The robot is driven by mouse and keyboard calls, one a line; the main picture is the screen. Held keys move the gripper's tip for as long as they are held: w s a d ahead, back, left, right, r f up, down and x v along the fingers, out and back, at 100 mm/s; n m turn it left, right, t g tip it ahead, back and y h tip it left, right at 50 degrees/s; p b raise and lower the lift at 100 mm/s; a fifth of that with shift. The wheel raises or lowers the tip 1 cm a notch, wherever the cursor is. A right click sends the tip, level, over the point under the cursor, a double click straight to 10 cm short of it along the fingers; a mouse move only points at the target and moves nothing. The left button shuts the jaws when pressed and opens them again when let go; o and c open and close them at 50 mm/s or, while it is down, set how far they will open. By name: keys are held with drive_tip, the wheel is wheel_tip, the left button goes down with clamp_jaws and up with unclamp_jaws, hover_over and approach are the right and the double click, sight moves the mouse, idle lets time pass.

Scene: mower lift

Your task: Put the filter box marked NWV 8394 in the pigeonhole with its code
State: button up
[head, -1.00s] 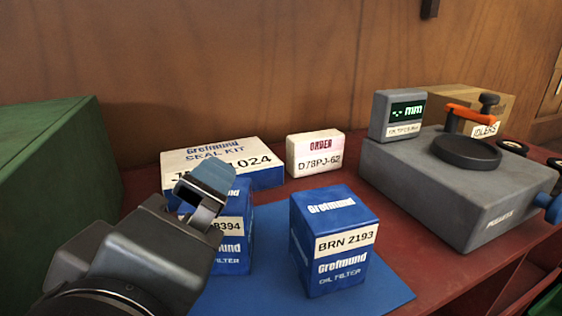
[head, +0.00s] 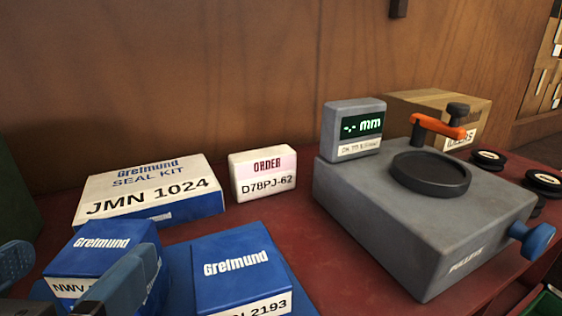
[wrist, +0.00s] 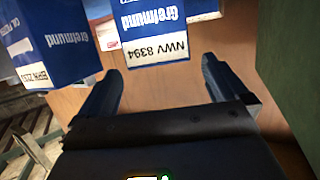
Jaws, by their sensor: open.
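The blue filter box marked NWV 8394 (head: 100,244) stands on the blue mat (head: 178,262) at the lower left of the head view, its label partly covered by my gripper. In the wrist view the box (wrist: 153,25) appears upside down with the full code legible. My gripper (wrist: 158,72) is open and empty, with its fingers to either side of the box's line and the box just ahead of them. In the head view one finger shows in front of the box. No pigeonhole code is readable.
A second blue filter box, BRN 2193 (head: 240,266), stands close to the right. A JMN 1024 seal kit (head: 150,190) and an ORDER D78PJ-62 box (head: 263,174) sit behind. A grey device (head: 410,225) fills the right. Tan compartments with pale labels (head: 555,70) show at the right edge.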

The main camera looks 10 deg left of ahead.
sight(98, 248)
drive_tip(key=x, duration=0.5)
drive_tip(key=shift+f+p, duration=0.2)
drive_tip(key=shift+p, duration=0.2)
drive_tip(key=shift+r, duration=0.1)
drive_tip(key=c, duration=1.4)
